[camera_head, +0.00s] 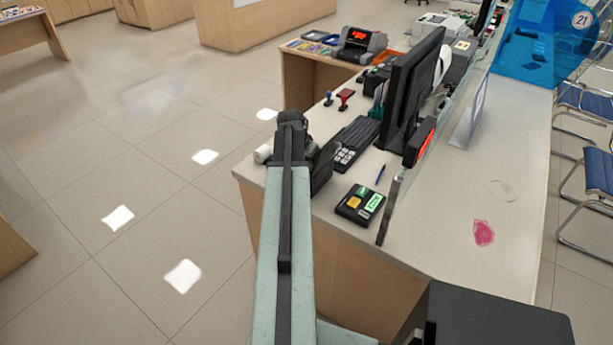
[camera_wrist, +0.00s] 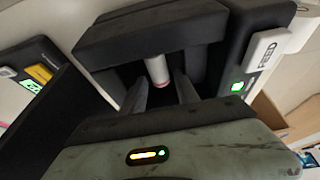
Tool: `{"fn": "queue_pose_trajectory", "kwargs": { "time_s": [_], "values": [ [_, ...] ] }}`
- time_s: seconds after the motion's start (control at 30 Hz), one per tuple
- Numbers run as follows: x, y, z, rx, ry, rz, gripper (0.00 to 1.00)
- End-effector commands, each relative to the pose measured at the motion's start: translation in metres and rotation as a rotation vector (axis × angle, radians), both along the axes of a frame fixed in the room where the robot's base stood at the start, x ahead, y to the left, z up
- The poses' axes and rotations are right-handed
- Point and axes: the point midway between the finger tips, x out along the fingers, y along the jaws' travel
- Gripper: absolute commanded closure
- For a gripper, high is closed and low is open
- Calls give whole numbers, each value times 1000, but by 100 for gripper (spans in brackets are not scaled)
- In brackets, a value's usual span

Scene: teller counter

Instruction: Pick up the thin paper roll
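In the wrist view a thin white paper roll (camera_wrist: 157,70), with a pinkish lower end, shows inside the dark opening of a black printer (camera_wrist: 262,50) that has a FEED button and a green light. My gripper (camera_wrist: 161,92) points into this opening. Its two grey fingers are apart, one on each side of the roll's end. I cannot tell whether either finger touches it. In the head view my arm hides the gripper, the thin roll and most of the printer. A thicker white roll (camera_head: 262,154) lies on the counter's left edge.
Open floor (camera_head: 110,170) lies left.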

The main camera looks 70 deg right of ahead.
Motion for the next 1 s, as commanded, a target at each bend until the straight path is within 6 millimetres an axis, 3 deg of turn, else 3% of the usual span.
{"fn": "queue_pose_trajectory", "kwargs": {
  "time_s": [0.03,0.07,0.3,0.43,0.77,1.0],
  "values": [
    [0,-3,-15,0,0,0,63],
    [0,-4,-17,0,0,0,63],
    [0,-4,-13,0,0,2,66],
    [0,-4,-13,0,0,2,100],
    [0,-4,-12,0,0,3,100],
    [1,-4,13,0,0,3,100]
  ]
}}
